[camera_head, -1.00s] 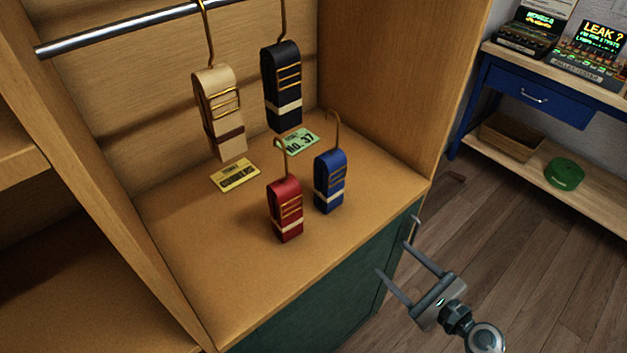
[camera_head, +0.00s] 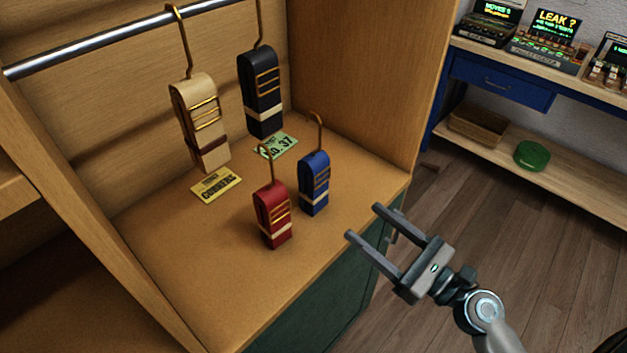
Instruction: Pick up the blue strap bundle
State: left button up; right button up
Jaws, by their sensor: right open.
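The blue strap bundle (camera_head: 314,184) stands upright on the wooden shelf (camera_head: 190,265), with a brass hook rising from its top and a pale band low around it. My right gripper (camera_head: 362,221) is open and empty. In the picture its fingers point up and left, to the lower right of the blue bundle and apart from it, by the shelf's front edge. My left gripper is not in view.
A red strap bundle (camera_head: 272,214) stands close left of the blue one. Cream (camera_head: 201,125) and black (camera_head: 261,92) bundles hang from a metal rail (camera_head: 95,42) behind. Yellow (camera_head: 215,185) and green (camera_head: 275,146) cards lie on the shelf. A wooden side wall (camera_head: 355,75) bounds the right.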

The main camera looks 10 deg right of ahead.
aim_at(322, 181)
jog(key=p+x, duration=0.5)
jog(key=x, duration=0.6)
jog(key=shift+d+r, duration=0.1)
jog(key=shift+d, duration=0.05)
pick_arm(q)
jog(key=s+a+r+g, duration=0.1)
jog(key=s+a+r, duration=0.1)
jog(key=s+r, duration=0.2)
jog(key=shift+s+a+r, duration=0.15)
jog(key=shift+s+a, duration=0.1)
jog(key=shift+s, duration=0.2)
pick_arm(e)
jog(key=shift+w+a, duration=0.2)
jog(key=shift+w, duration=0.1)
jog(key=shift+w+r+p, duration=0.1)
jog(key=shift+w+p, duration=0.1)
jog(key=shift+p, duration=0.2)
jog(key=p+x, duration=0.2)
jog(key=x, duration=0.2)
jog(key=shift+w+d, duration=0.1)
jog(key=shift+d, duration=0.15)
jog(key=shift+w+a, duration=0.25)
jog(key=shift+w, duration=0.1)
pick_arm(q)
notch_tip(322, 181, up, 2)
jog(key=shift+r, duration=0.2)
